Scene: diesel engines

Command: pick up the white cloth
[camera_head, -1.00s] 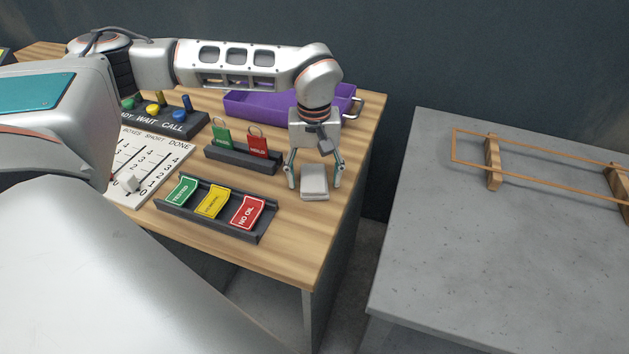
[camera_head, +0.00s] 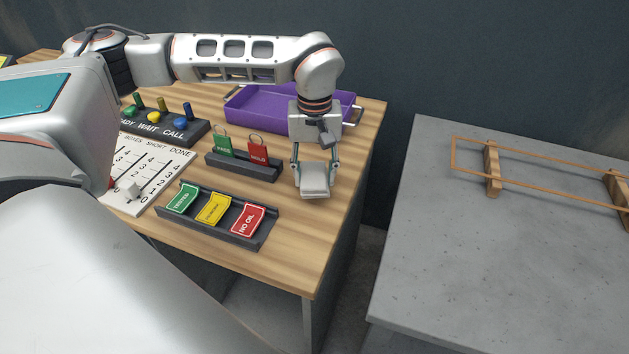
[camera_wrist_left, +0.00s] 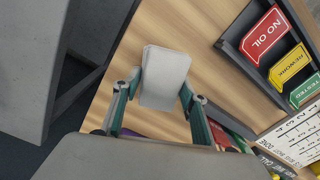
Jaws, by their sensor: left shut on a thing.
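The white cloth (camera_head: 314,181) is a small folded pad near the right part of the wooden table. My left gripper (camera_head: 315,168) points down over it and is shut on it, one finger on each side. In the left wrist view the cloth (camera_wrist_left: 165,78) sits between the two fingertips of the gripper (camera_wrist_left: 162,84). I cannot tell whether the cloth is clear of the table. My right gripper does not show.
A purple tray (camera_head: 291,108) is behind the gripper. A rack with green and red tags (camera_head: 243,161) and a holder with TESTED, yellow and NO OIL cards (camera_head: 214,217) are to the left. A grey table (camera_head: 500,255) with a wooden frame stands right, across a gap.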

